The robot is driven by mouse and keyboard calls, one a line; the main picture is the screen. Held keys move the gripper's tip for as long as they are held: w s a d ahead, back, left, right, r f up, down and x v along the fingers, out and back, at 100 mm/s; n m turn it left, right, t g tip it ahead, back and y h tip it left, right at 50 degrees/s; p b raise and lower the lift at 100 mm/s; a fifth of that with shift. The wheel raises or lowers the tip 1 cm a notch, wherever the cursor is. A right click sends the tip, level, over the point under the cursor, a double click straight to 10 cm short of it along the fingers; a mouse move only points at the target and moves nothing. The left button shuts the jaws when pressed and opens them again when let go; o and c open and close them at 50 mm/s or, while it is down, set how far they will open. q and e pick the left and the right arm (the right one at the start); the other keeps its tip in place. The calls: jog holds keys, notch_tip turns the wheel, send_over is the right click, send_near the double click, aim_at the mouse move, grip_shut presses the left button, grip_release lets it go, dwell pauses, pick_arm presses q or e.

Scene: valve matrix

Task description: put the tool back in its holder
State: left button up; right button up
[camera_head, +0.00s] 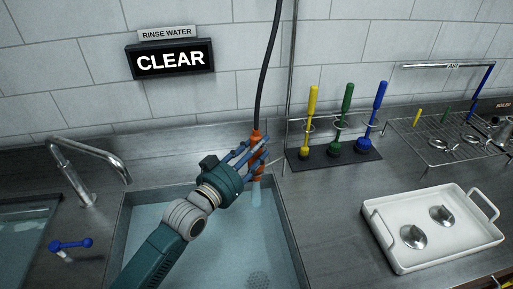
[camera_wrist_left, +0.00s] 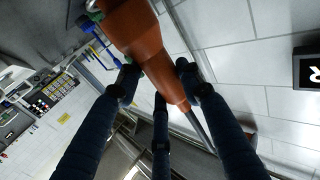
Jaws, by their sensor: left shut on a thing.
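My left gripper (camera_head: 255,150) is over the back edge of the sink, shut on an orange spray handle (camera_head: 257,136) that hangs from a black hose. The wrist view shows the orange handle (camera_wrist_left: 146,45) between the dark blue fingers (camera_wrist_left: 157,85); part of it is hidden behind them. A pale streak (camera_head: 255,192) runs below the handle toward the sink water. A yellow brush (camera_head: 312,105), a green brush (camera_head: 346,110) and a blue brush (camera_head: 377,108) stand upright in ring holders on a dark base at the right. My right gripper is not in view.
The water-filled sink (camera_head: 298,262) is below the gripper. A tap (camera_head: 90,158) and a blue-handled valve (camera_head: 70,244) are at the left. A white tray (camera_head: 385,243) with two metal parts and a wire rack (camera_head: 440,152) are at the right. A sign (camera_head: 170,60) reads CLEAR.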

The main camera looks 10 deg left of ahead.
pick_arm(q)
jog(key=shift+f, duration=0.5)
jog(key=o, duration=1.4)
jog(key=v, duration=1.2)
jog(key=shift+s, duration=0.1)
jog(key=shift+f, duration=0.1)
